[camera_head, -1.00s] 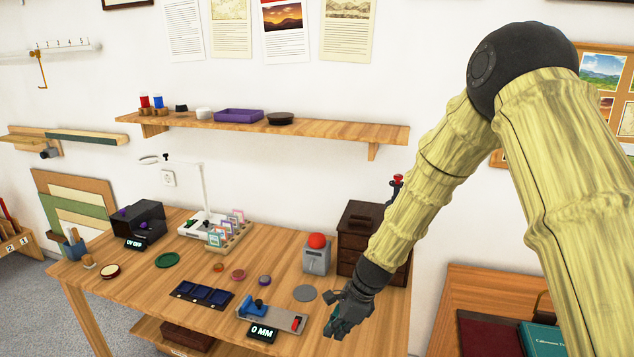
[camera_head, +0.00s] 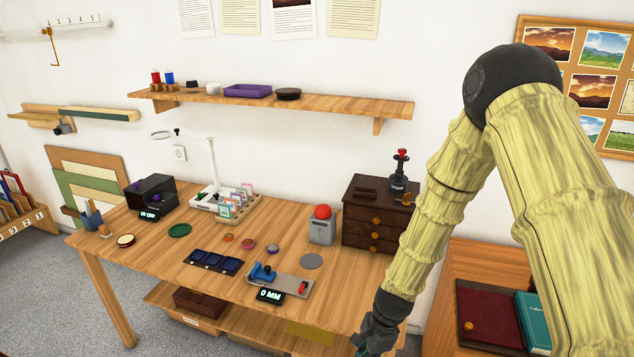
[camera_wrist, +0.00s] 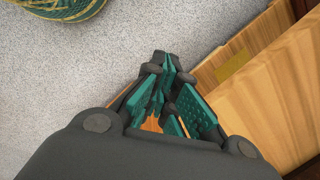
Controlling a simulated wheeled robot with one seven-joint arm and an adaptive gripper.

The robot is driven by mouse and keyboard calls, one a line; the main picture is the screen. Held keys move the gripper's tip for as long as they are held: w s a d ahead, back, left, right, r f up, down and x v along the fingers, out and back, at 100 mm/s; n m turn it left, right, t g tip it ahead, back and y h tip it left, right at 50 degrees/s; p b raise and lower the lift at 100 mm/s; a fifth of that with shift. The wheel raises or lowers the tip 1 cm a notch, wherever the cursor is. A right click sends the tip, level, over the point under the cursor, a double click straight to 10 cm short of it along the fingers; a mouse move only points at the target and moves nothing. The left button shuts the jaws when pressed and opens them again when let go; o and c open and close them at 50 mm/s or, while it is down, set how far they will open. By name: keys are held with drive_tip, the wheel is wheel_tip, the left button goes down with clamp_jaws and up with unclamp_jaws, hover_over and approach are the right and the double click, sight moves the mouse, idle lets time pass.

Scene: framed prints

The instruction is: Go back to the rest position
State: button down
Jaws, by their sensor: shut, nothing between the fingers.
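My gripper (camera_head: 366,349) hangs low at the bottom of the head view, in front of the workbench's front right part, partly cut off by the frame's lower edge. In the wrist view my gripper (camera_wrist: 167,68) shows green finger pads closed together at the tips, with nothing between them. Below it in that view are grey floor (camera_wrist: 60,80) and wooden boards (camera_wrist: 270,85).
The workbench (camera_head: 150,245) holds a grey box with a red button (camera_head: 322,228), a dark drawer cabinet (camera_head: 372,215), a blue tray (camera_head: 213,262) and a measuring device reading 0 MM (camera_head: 280,281). A side table (camera_head: 450,270) with books stands right. Floor shows at left (camera_head: 50,300).

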drive_tip(key=s+d+f+n, duration=0.3)
drive_tip(key=s+f+n, duration=0.1)
drive_tip(key=s, duration=0.6)
drive_tip(key=s+d+f+n+h, duration=0.1)
drive_tip(key=s+d+f+n, duration=0.3)
drive_tip(key=s, duration=0.6)
drive_tip(key=s+d+f+n+h, duration=0.1)
drive_tip(key=s+d+f+n, duration=0.2)
drive_tip(key=s, duration=0.7)
wheel_tip(320, 180, down, 2)
drive_tip(key=n, duration=0.3)
drive_tip(key=shift+s+d+n, duration=0.15)
drive_tip(key=shift+n, duration=0.25)
